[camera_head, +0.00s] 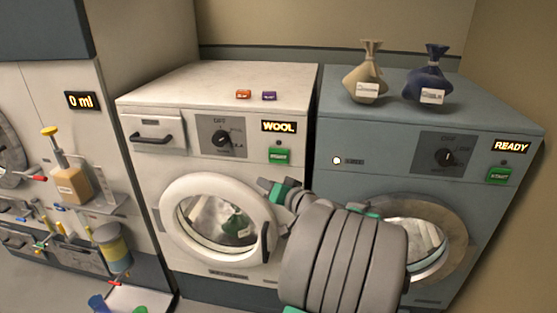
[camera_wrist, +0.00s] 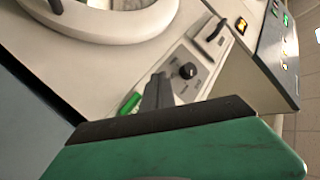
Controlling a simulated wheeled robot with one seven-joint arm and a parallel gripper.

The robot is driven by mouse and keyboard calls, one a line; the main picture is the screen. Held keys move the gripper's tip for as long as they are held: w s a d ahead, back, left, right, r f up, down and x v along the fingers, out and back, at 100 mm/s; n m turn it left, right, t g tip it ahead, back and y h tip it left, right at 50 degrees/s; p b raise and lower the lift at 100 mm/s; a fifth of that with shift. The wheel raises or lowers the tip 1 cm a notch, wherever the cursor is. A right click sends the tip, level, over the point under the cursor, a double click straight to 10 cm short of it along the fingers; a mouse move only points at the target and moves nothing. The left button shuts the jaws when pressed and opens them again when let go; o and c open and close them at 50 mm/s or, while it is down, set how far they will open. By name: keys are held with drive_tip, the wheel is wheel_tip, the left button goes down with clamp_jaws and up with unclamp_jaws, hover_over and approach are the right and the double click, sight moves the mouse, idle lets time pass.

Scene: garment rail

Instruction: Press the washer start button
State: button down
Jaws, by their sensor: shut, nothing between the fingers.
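The white washer (camera_head: 150,180) stands at the left of the two machines, with its display (camera_head: 279,127) reading "WOOL". Its green start button (camera_head: 279,156) is below that display; in the wrist view the button (camera_wrist: 130,103) shows beside my fingers. The washer's round door (camera_head: 180,240) looks shut, with green and pale laundry behind the glass. My gripper (camera_head: 264,184) is shut and empty, in front of the washer just below the start button in the head view. In the wrist view the closed fingertips (camera_wrist: 158,80) point toward the control panel near the dial (camera_wrist: 188,71). Contact with the button is not visible.
A blue-grey machine (camera_head: 380,165) stands at the right, display "READY", with its own green button (camera_head: 499,175). Two tied bags (camera_head: 368,75) (camera_head: 430,80) sit on it. Two small tags (camera_head: 243,94) (camera_head: 269,96) lie on the washer. A dispenser bottle (camera_head: 72,185) stands left.

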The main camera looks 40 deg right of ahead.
drive_tip(key=shift+s+d+r+m+t+h, duration=0.2)
drive_tip(key=shift+s+d+r, duration=0.1)
drive_tip(key=shift+d, duration=0.25)
drive_tip(key=shift+s+d+r+m+t+h, duration=0.15)
drive_tip(key=shift+s+d+m, duration=0.1)
drive_tip(key=shift+d, duration=0.25)
drive_tip(key=shift+w, duration=0.1)
approach(270, 157)
drive_tip(key=w, duration=0.4)
drive_tip(key=shift+f, duration=0.4)
drive_tip(key=shift+w+d, duration=0.1)
idle(0.9)
drive_tip(key=shift+w+d, duration=0.2)
drive_tip(key=shift+d, duration=0.1)
